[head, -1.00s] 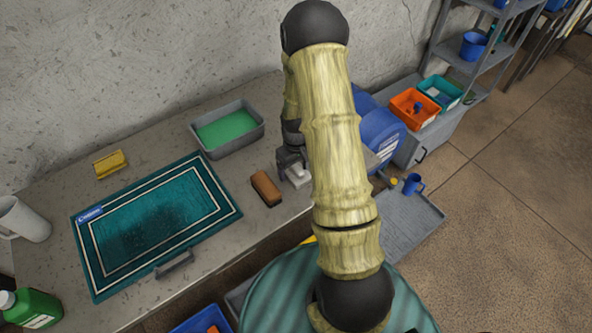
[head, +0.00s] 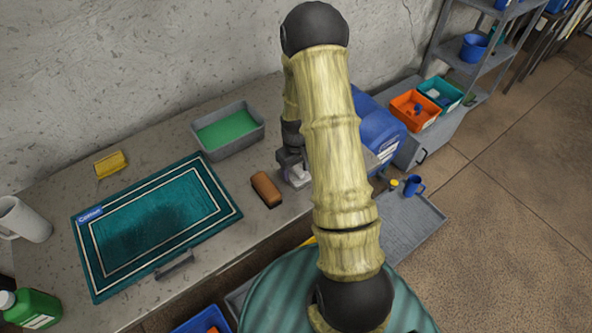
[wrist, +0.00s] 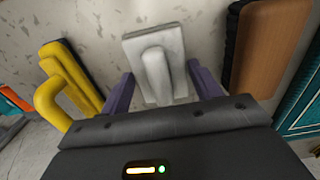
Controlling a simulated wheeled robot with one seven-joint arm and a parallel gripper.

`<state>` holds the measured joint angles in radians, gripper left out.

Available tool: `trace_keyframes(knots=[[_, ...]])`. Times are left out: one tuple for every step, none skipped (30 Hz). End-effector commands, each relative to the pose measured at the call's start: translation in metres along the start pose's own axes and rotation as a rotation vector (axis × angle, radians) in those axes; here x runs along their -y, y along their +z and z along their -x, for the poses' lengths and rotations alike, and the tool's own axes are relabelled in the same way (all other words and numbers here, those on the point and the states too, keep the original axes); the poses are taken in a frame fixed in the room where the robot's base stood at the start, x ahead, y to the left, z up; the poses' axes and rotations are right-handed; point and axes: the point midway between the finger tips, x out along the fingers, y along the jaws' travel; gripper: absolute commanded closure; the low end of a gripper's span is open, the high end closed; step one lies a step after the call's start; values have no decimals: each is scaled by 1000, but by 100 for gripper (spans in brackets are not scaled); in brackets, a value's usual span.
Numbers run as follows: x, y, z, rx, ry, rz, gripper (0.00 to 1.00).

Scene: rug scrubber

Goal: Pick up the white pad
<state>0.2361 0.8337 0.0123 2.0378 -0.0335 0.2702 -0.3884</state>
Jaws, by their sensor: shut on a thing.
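The white pad (head: 298,181) is a flat white block with a raised grip on top. It sits near the front right of the table, partly hidden by my arm in the head view. The pad (wrist: 157,42) is also in the wrist view, between my two purple fingers. My gripper (head: 293,168) is at the pad from above and is shut on it, with the fingertips at the pad's two sides. I cannot tell whether the pad is lifted off the table.
A brown brush (head: 266,189) lies close left of the pad, and also shows in the wrist view (wrist: 270,48). A yellow-handled tool (wrist: 68,82) is on the pad's other side. A teal rug (head: 155,225) and a tray of green liquid (head: 227,130) are farther left.

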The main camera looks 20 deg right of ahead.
Motion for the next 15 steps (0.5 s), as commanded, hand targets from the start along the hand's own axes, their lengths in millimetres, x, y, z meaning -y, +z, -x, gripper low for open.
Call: trace_keyframes(knots=[[0, 0, 2, -1, 0, 0, 60], [0, 0, 3, -2, 1, 0, 60], [0, -1, 5, -2, 1, 0, 60], [0, -1, 7, -2, 1, 0, 60], [0, -1, 10, -2, 1, 0, 60], [0, -1, 15, -4, 1, 0, 60], [0, -1, 18, -4, 2, 0, 60], [0, -1, 22, -4, 2, 0, 60], [0, -1, 29, -5, 2, 0, 60], [0, -1, 34, -6, 2, 0, 60], [0, -1, 39, -5, 2, 0, 60], [0, -1, 46, -6, 2, 0, 60], [0, -1, 52, -5, 2, 0, 60], [0, -1, 57, -6, 2, 0, 60], [-1, -1, 65, -6, 2, 0, 60]])
